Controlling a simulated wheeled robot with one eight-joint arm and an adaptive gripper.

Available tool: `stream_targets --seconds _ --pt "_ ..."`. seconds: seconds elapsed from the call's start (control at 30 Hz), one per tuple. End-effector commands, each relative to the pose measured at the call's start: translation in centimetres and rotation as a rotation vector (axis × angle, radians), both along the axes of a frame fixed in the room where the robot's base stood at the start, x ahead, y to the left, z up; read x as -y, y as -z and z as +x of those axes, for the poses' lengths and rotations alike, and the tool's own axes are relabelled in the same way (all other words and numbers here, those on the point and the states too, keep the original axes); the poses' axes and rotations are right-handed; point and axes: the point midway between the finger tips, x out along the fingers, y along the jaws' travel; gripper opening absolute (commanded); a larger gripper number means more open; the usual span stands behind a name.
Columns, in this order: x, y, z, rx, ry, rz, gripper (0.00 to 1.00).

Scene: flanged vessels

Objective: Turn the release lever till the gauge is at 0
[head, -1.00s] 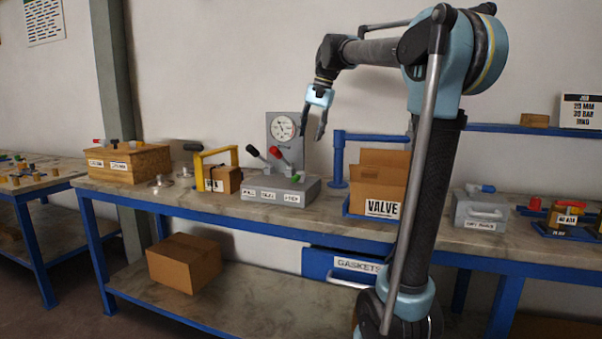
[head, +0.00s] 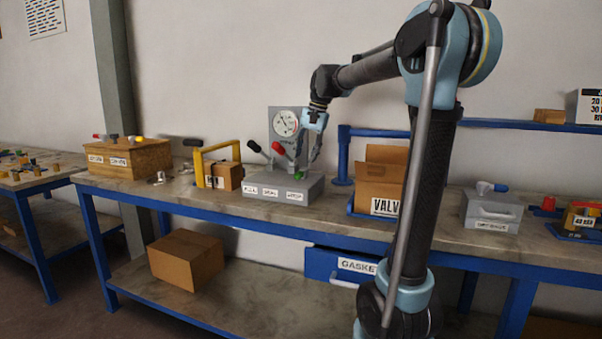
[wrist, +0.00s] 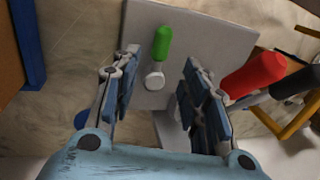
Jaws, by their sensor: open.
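A grey box (head: 258,197) on the bench carries a gauge (head: 285,122) on an upright plate and levers with black, red and green grips. The dial's needle shows, but its reading is too small to tell. The black grip (head: 255,146) and red grip (head: 278,148) stand up at a slant; the green grip (head: 299,176) is low at the right. Labels on the front are too blurred to tell which lever is release. My gripper (head: 307,158) is open above the box's right part. In the wrist view, the green grip (wrist: 162,42) lies between its fingers, apart from both.
The red grip (wrist: 255,76) is close beside my right finger in the wrist view. A yellow frame (head: 198,165) with a carton stands left of the box. A blue post (head: 342,155) and an open VALVE carton (head: 380,185) are at the right.

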Motion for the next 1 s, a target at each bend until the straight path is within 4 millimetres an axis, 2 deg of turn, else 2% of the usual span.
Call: stream_targets --seconds 0.2,0.4,0.57,0.83,0.87,1.0 --pt "-0.9 3.7 0.3 0.0 -0.001 0.0 0.41" --pt "-1.5 5.9 0.5 0.0 -0.001 0.0 0.41" --pt "-1.7 6.7 0.6 0.0 0.0 0.0 0.41" --pt "-1.7 6.8 0.6 0.0 0.0 0.0 0.41" --pt "-1.7 6.8 0.6 0.0 -0.001 0.0 0.39" --pt "-1.7 6.8 0.6 0.0 -0.001 0.0 0.07"
